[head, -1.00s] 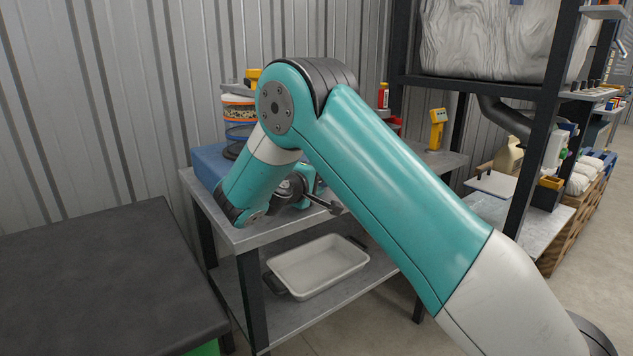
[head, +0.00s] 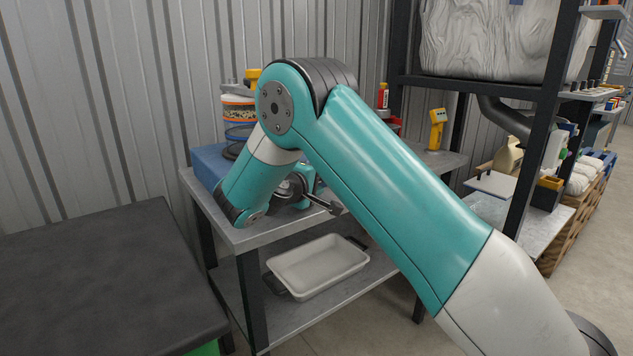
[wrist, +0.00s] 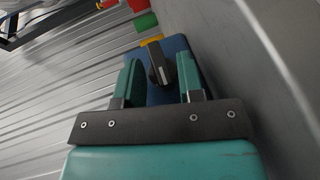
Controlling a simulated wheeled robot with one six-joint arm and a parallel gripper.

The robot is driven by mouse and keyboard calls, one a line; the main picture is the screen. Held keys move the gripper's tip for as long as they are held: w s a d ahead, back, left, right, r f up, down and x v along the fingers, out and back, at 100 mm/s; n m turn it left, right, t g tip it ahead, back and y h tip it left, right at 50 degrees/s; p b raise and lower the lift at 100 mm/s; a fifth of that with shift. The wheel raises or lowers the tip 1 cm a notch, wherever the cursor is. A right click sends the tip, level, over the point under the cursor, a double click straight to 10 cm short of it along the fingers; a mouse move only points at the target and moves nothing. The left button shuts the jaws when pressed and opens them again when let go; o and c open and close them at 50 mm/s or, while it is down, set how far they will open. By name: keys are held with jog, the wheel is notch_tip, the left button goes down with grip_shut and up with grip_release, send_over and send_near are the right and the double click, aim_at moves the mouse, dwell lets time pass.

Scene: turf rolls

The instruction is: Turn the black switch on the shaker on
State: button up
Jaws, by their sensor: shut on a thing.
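The shaker has a blue base (head: 208,164) with a stack of round sieves (head: 238,112) on it, at the back left of the metal table in the head view. The blue base also shows in the wrist view (wrist: 179,47), beyond the fingers. My gripper (wrist: 160,80) is at the blue body, its two teal fingers on either side of the black switch (wrist: 158,64). It is shut on the switch, though some gap shows beside it in this view. In the head view my arm hides the switch and the fingertips.
The grey metal table (head: 232,236) bears the shaker. A white tray (head: 318,266) sits on its lower shelf. A yellow handheld device (head: 437,128) stands at its back right. A dark-topped table (head: 95,275) fills the left front. A corrugated wall stands close behind.

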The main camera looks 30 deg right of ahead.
dwell(0.8)
jog(key=o, duration=0.6)
jog(key=shift+c, duration=0.2)
jog(key=shift+a, duration=0.1)
jog(key=v, duration=0.5)
jog(key=p+v, duration=0.1)
jog(key=v, duration=0.4)
jog(key=r+p+v, duration=0.1)
jog(key=v, duration=0.4)
jog(key=shift+s+a, duration=0.1)
jog(key=shift+a, duration=0.05)
jog(key=shift+s+a+f+p, duration=0.1)
jog(key=shift+s+a+p, duration=0.35)
jog(key=shift+a+p, duration=0.6)
jog(key=shift+d, duration=0.2)
